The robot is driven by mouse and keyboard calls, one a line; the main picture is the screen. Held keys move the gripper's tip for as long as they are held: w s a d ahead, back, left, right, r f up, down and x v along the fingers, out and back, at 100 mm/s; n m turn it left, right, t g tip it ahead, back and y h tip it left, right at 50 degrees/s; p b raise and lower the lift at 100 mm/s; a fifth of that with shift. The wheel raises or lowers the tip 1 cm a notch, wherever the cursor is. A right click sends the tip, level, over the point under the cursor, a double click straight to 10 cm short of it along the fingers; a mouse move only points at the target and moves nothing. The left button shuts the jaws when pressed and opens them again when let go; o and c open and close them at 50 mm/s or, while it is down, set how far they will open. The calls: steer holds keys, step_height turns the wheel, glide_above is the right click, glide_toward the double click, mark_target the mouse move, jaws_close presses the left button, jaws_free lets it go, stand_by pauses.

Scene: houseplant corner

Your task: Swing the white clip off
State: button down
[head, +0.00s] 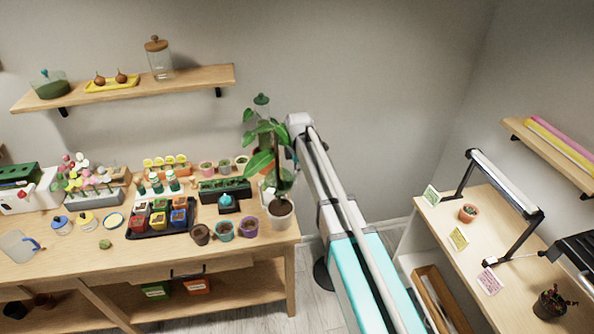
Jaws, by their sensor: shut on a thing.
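A tall leafy plant (259,163) stands upright with its stem and stake in a white pot (281,214) at the right end of the long workbench. My arm reaches in from the lower right, and its end is at the plant. My gripper (272,184) is partly hidden among the leaves, at the stem a little above the pot. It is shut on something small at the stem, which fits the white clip. The clip itself is too small and covered to make out clearly.
The workbench (60,268) holds a black tray of coloured pots (158,232), a dark planter (224,184), and small pots (249,227) close left of the plant. A wall shelf (190,80) hangs above. A second table (450,215) with a lamp frame stands right.

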steer(key=shift+d, duration=0.1)
steer(key=d+f+g+y+b, duration=0.1)
steer(key=y+b, duration=0.2)
steer(key=d+g+y+b, duration=0.1)
steer(key=y+b, duration=0.2)
steer(key=w+d+f+y+b, duration=0.1)
steer(key=d+y+b, duration=0.1)
steer(key=y+b, duration=0.1)
steer(key=shift+f+g, duration=0.35)
steer(key=shift+g, duration=0.05)
steer(key=shift+y, duration=0.3)
steer(key=c, duration=0.6)
jaws_free()
steer(key=shift+w, duration=0.1)
steer(key=shift+r, duration=0.1)
steer(key=shift+a+r+p, duration=0.1)
steer(key=shift+r+p, duration=0.1)
steer(key=shift+p, duration=0.15)
